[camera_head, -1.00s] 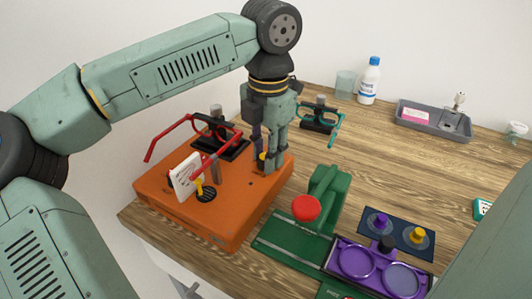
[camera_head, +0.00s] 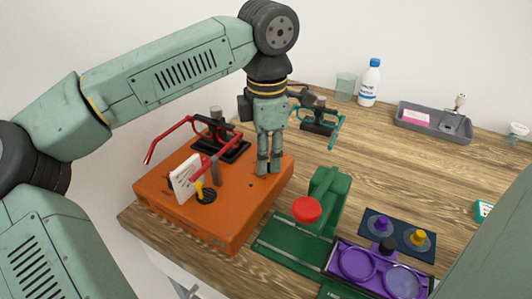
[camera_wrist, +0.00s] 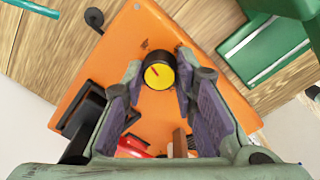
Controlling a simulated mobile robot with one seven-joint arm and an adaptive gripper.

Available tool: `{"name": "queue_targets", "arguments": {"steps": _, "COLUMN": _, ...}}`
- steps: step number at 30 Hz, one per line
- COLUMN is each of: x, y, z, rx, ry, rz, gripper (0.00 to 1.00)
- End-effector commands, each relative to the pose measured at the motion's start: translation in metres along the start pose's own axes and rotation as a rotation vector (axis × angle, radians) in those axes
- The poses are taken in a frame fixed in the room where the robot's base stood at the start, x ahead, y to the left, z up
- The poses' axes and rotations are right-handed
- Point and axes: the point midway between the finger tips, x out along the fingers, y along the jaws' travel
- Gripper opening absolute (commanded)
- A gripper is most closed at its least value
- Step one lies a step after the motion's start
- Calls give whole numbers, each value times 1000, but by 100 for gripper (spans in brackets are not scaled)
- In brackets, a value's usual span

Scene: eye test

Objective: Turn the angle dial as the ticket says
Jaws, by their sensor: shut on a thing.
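The angle dial (camera_wrist: 159,75) shows in the wrist view as a yellow disc with a black rim and a short red mark pointing up and left. It sits on the orange box (camera_head: 230,215). My gripper (camera_wrist: 159,68) is shut on the dial, a finger on either side of its rim. In the head view my gripper (camera_head: 268,170) points straight down at the right part of the box and hides the dial. A white card with dark print (camera_head: 184,177), perhaps the ticket, stands tilted on the box; its print is too small to read.
Red spectacles (camera_head: 182,131) stand by the card, left of my gripper. Teal spectacles (camera_head: 333,138) are behind it. A green press with a red knob (camera_head: 306,209), a purple lens tray (camera_head: 338,271) and a dark mat (camera_head: 400,238) lie to the right.

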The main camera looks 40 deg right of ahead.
Motion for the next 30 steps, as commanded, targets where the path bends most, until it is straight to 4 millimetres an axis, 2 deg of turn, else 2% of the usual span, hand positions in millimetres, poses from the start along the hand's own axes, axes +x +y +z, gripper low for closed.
{"name": "queue_targets", "arguments": {"steps": 11, "x": 0, "y": 0, "z": 0, "rx": 4, "ry": -1, "rz": 0, "gripper": 0}}
{"name": "queue_targets", "arguments": {"steps": 12, "x": 0, "y": 0, "z": 0, "rx": 4, "ry": -1, "rz": 0, "gripper": 28}}
{"name": "queue_targets", "arguments": {"steps": 21, "x": 0, "y": 0, "z": 0, "rx": 3, "ry": 0, "rz": 0, "gripper": 47}}
{"name": "queue_targets", "arguments": {"steps": 30, "x": -2, "y": 0, "z": 0, "rx": 2, "ry": 0, "rz": 1, "gripper": 47}}
